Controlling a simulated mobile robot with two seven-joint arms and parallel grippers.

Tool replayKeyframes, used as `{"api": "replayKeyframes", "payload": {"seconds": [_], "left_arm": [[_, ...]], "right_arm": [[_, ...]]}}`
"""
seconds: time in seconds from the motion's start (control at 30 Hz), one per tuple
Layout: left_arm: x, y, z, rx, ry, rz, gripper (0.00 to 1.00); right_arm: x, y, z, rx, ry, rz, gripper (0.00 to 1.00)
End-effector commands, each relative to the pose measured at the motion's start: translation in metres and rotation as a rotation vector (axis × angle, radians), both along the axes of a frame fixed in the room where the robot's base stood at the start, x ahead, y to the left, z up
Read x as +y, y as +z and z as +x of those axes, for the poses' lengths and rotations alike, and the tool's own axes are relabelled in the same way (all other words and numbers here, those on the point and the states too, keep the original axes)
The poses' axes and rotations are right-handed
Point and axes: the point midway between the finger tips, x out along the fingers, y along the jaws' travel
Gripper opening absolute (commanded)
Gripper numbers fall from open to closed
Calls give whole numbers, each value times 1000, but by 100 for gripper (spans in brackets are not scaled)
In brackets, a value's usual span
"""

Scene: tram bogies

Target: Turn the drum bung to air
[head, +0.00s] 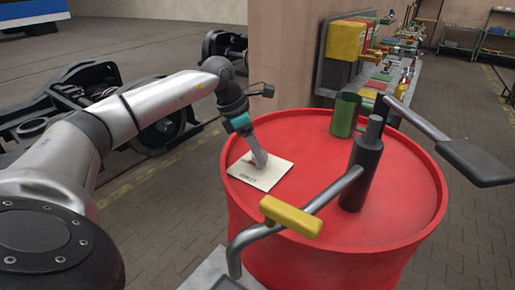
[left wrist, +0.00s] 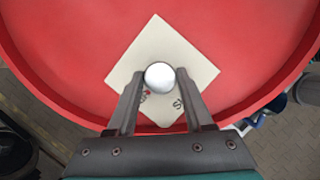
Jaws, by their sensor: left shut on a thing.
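The red drum (head: 330,255) stands upright in front of me, and its top also shows in the left wrist view (left wrist: 235,35). A square white card (head: 272,170) with dark lettering lies on its top at the left. My left gripper (head: 262,163) reaches down over the card. In the left wrist view its fingers (left wrist: 160,88) are shut on a round, pale, shiny piece (left wrist: 160,76), seemingly the bung.
A dark flat pad (head: 476,161) juts in at the right. A green cup (head: 345,114) stands at the drum's back. A cluttered bench (head: 385,75) lies beyond.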

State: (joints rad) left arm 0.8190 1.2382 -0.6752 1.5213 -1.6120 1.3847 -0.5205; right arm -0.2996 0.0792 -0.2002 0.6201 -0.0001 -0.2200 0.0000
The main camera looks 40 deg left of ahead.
Motion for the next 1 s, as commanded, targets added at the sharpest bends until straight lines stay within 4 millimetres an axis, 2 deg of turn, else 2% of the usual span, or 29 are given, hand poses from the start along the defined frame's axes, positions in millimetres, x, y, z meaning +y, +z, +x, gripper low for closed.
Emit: {"api": "replayKeyframes", "payload": {"seconds": [0.47,0.5,0.73,1.0], "left_arm": [[1,1,0,-2,-14,3,0],[1,1,0,-2,-14,3,55],[0,0,0,-1,-13,2,81],[1,1,0,-1,-12,1,81]], "right_arm": [[0,0,0,1,0,0,50],[0,0,0,1,0,0,50],[0,0,0,1,0,0,50],[-1,0,-1,1,0,-1,50]]}}
